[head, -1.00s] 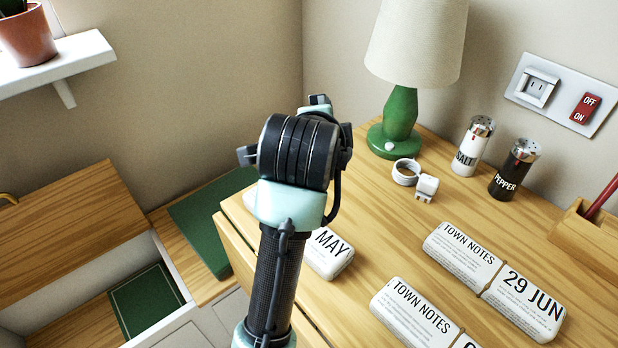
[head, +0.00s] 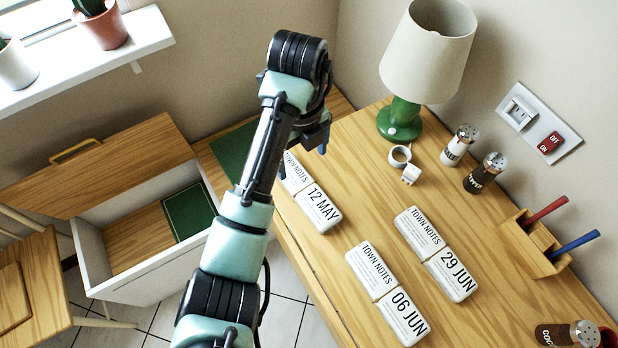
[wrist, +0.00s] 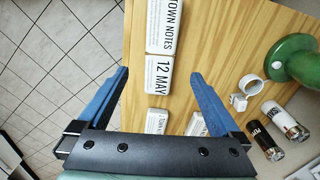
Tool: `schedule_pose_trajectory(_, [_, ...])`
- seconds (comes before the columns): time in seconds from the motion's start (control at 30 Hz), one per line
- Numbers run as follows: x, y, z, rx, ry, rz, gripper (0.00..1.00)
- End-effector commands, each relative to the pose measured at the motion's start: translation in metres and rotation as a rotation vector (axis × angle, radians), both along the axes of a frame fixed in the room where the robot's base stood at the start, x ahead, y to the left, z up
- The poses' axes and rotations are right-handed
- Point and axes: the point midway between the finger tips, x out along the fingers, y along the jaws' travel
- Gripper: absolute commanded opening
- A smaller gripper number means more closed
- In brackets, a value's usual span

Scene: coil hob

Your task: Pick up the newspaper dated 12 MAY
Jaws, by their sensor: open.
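The newspaper dated 12 MAY (head: 318,209) lies folded on the wooden desk near its left edge, its TOWN NOTES half partly behind my arm in the head view. In the wrist view the 12 MAY newspaper (wrist: 159,75) lies beyond my fingertips, roughly between their lines. My gripper (wrist: 157,73) is open and empty, its two blue fingers apart above the desk. In the head view my gripper (head: 324,138) is partly hidden by my own wrist. Two similar newspapers, 29 JUN (head: 450,274) and 06 JUN (head: 403,316), lie nearer on the desk.
A green lamp (head: 404,118), a white charger with cable (head: 410,174), salt (head: 458,146) and pepper shakers (head: 484,174) stand toward the back right. A pen holder (head: 534,244) is at right. An open drawer (head: 140,245) is left of the desk (head: 350,160).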

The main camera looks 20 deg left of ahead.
Motion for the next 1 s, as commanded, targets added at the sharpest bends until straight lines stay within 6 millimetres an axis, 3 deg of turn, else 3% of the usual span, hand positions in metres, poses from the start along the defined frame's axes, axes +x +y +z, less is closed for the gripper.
schedule_pose_trajectory(0.4, [0.000,-0.001,-0.057,-0.001,0.000,-0.001,1.00])
schedule_pose_trajectory(0.67, [0.000,-0.001,-0.082,0.000,0.000,0.001,1.00])
schedule_pose_trajectory(1.0, [-0.001,-0.003,-0.126,0.000,0.000,0.001,1.00])
